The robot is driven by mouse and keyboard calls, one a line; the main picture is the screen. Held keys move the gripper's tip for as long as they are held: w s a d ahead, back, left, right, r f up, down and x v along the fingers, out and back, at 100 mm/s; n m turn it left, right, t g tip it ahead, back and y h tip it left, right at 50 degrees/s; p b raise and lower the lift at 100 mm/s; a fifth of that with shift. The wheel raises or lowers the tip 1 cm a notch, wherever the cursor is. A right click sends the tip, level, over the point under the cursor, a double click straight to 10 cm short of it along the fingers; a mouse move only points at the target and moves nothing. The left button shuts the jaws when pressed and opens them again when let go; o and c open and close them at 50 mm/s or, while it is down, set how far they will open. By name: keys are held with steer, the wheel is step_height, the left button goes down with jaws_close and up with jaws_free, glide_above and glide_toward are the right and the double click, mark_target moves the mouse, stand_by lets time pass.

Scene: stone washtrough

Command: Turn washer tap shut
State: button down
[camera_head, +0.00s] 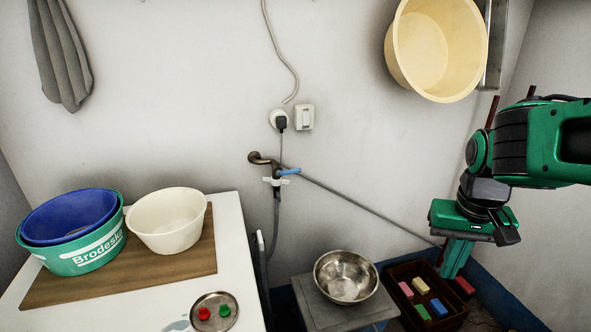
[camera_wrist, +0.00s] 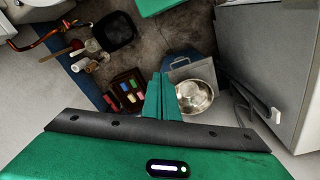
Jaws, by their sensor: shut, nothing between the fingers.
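The tap (camera_head: 262,160) sticks out of the back wall near the middle of the head view. A blue lever (camera_head: 289,172) points right from it, roughly level. Just below is a white handle (camera_head: 275,181), with a grey hose (camera_head: 276,215) hanging under it. The frames do not show which handle is the washer's, or whether the water runs. My gripper (camera_head: 450,276) is at the right, pointing down, well right of the tap and lower. Its green fingers are together and empty, also in the wrist view (camera_wrist: 161,76). I cannot make out the tap in the wrist view.
A metal bowl (camera_head: 346,277) sits on a grey stand (camera_head: 309,302) below and right of the tap. A dark crate (camera_head: 393,272) of coloured blocks stands below my gripper. A white worktop (camera_head: 232,228) with basins is left. A yellow basin (camera_head: 398,62) hangs upper right.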

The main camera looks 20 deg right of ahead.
steer(key=w+d+n+t+h, duration=0.1)
steer(key=w+d+t+h, duration=0.15)
steer(key=w, duration=1.15)
step_height(320, 180, up, 5)
steer(key=n+t+y, duration=0.3)
steer(key=n+t, duration=0.3)
steer(key=t, duration=0.6)
glide_above(288, 172)
steer(key=s+d, duration=0.2)
steer(key=shift+d+f, duration=0.15)
steer(key=shift+f, duration=1.9)
